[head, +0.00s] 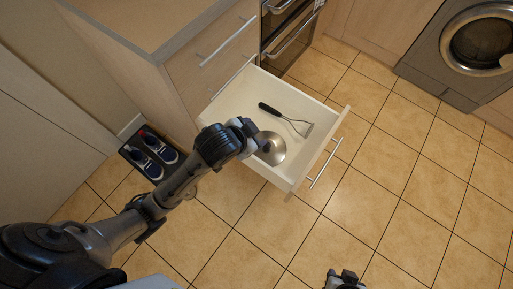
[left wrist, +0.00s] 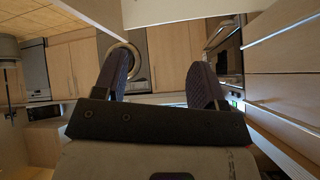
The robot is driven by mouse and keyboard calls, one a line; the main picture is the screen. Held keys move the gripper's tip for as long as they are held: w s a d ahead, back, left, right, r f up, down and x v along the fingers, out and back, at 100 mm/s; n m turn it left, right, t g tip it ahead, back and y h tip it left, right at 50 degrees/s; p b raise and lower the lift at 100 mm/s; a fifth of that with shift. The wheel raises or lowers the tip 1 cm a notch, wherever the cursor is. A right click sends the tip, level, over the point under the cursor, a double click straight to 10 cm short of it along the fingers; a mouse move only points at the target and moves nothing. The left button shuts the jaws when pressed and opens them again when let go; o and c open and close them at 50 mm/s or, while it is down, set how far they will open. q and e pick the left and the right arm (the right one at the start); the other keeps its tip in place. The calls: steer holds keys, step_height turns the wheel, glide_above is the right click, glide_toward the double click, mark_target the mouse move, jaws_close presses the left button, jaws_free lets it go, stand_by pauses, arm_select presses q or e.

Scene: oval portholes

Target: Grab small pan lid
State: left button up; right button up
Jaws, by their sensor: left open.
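The small pan lid (head: 272,152) is a round, shiny metal lid lying in the open white drawer (head: 228,104), towards its near left side. My left gripper (head: 256,136) is over the drawer and hides part of the lid in the head view. In the left wrist view its two fingers (left wrist: 160,78) stand apart with nothing between them, and the lid does not show there. Whether it touches the lid I cannot tell. My right gripper (head: 345,279) is at the bottom edge, over the floor and away from the drawer; its fingers are not clear.
A masher-like utensil with a black handle (head: 270,109) lies in the drawer beyond the lid. The drawer front has a bar handle (head: 325,163). Shoes (head: 155,149) sit on a dark mat left of the drawer. A washing machine (head: 465,50) stands far right; the tiled floor between is clear.

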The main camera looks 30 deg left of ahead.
arm_select(q)
steer(key=w+d+m+b, duration=0.2)
steer(key=w+m, duration=0.1)
steer(key=w, duration=0.3)
steer(key=m+g+b, duration=0.9)
steer(key=m, duration=0.4)
glide_above(267, 145)
steer(key=f, duration=2.1)
steer(key=shift+w+a, duration=0.1)
steer(key=shift+a, duration=0.1)
step_height(267, 145, down, 5)
steer(key=b, duration=0.3)
steer(key=shift+d, duration=0.1)
arm_select(e)
step_height(267, 145, down, 16)
steer(key=shift+w+a+r, duration=0.15)
steer(key=shift+r, duration=0.1)
arm_select(q)
steer(key=shift+c, duration=0.3)
steer(key=c, duration=1.1)
